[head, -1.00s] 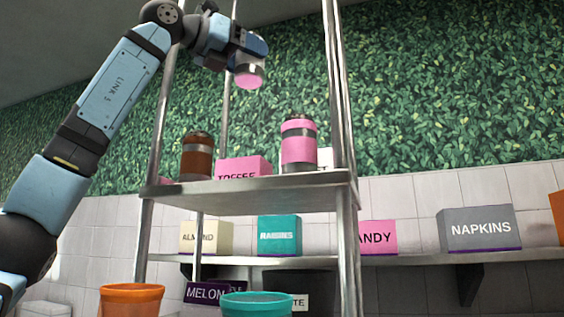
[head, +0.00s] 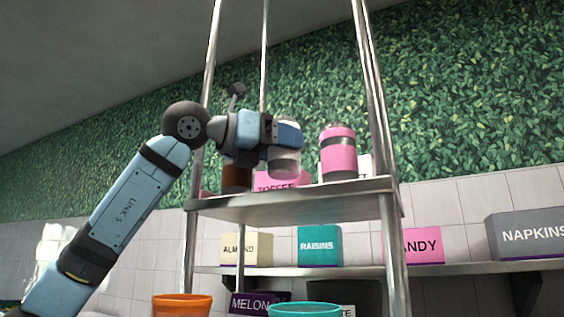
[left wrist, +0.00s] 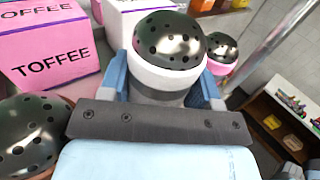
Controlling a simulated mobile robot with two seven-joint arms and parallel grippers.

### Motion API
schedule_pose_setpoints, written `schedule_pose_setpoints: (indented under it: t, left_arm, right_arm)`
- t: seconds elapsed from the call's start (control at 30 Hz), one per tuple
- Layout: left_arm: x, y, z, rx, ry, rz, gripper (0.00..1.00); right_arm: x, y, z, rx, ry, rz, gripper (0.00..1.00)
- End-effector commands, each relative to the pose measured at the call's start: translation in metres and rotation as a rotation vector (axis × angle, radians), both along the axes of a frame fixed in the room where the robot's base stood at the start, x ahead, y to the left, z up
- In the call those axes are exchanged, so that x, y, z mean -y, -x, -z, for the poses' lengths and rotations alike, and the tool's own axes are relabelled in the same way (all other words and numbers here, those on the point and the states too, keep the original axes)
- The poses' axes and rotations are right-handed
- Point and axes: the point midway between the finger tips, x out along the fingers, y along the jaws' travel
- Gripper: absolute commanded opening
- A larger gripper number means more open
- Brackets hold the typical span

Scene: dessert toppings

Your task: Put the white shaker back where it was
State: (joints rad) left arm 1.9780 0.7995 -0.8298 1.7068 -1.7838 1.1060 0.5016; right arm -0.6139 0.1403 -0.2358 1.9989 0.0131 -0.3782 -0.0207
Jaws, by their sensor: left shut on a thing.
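The white shaker (head: 284,164) with a perforated metal lid is upright in my left gripper (head: 286,138). It is over the top shelf (head: 300,203), between the brown shaker (head: 237,178) and the pink shaker (head: 338,158), in front of the pink TOFFEE box (head: 270,187). I cannot tell if its base touches the shelf. In the left wrist view the blue fingers are on both sides of the white shaker (left wrist: 165,78), with the brown shaker's lid (left wrist: 30,135) at left and the pink shaker (left wrist: 220,66) at right. My right gripper is not in view.
Steel posts (head: 376,110) frame the shelf. A lower shelf holds an ALMOND box (head: 246,250), a RAISINS box (head: 319,246), a CANDY box (head: 420,246) and a NAPKINS box (head: 528,236). Orange (head: 182,305) and teal (head: 304,309) bowls stand below.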

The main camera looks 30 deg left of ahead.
Motion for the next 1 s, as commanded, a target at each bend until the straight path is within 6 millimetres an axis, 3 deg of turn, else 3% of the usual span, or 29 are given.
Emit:
schedule_pose_setpoints:
  t: [0.2,0.63,0.67,0.7,1.0]
  left_arm:
    - [0.000,0.000,0.029,-0.001,-0.001,0.000,0.31]
    - [0.000,0.000,0.037,-0.001,0.001,0.001,0.31]
    - [0.000,0.000,0.035,-0.001,0.000,0.001,0.64]
    - [0.000,0.000,0.034,-0.001,0.000,0.000,0.68]
    - [0.000,0.000,0.031,-0.001,0.000,0.000,0.68]
  right_arm:
    - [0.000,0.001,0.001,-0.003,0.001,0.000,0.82]
    - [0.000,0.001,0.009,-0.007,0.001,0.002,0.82]
    - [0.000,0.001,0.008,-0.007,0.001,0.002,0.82]
    - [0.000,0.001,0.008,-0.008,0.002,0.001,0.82]
    - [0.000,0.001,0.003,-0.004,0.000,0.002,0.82]
